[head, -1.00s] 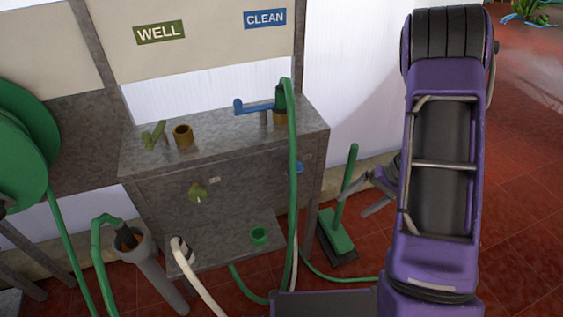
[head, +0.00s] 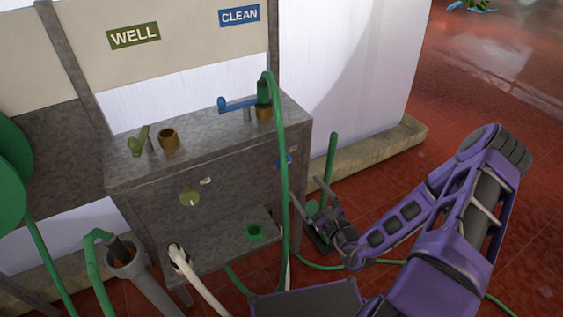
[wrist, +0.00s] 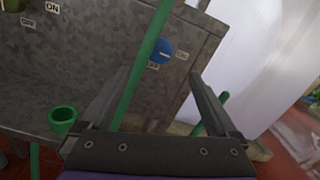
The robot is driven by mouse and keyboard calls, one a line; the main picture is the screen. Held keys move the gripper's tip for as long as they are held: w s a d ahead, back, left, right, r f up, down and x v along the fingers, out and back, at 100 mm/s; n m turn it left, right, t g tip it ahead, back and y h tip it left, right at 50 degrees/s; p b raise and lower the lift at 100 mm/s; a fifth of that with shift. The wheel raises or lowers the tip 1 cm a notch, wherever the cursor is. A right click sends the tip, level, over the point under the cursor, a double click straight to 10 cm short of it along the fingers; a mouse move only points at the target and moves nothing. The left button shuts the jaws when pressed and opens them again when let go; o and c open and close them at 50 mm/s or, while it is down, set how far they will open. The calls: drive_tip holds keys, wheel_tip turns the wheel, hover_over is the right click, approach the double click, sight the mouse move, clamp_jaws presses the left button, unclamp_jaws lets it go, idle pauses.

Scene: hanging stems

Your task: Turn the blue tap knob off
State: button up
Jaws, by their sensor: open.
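The blue tap knob (head: 283,160) is on the front face of the grey metal cabinet, near its right edge, partly hidden by the green hose in the head view. In the wrist view the blue knob (wrist: 161,51) is round, with a pale mark across it. An "ON" label is to its right and a partly covered label, seemingly "OFF", below it. My gripper (head: 304,203) is open and empty, low and to the right of the knob, apart from it. In the wrist view its two fingers (wrist: 158,88) point toward the cabinet front, with the knob beyond them.
A green hose (wrist: 146,60) hangs in front of the cabinet, left of the knob and close to my left finger. A green knob (head: 190,197) is farther left. A green cup (head: 255,232) sits on the lower shelf. A green broom (head: 331,160) leans behind my gripper.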

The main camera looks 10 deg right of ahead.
sight(285, 164)
drive_tip(key=b+x, duration=0.1)
drive_tip(key=x, duration=1.3)
drive_tip(key=shift+w+a, duration=0.1)
drive_tip(key=shift+w, duration=0.05)
drive_tip(key=c, duration=1.4)
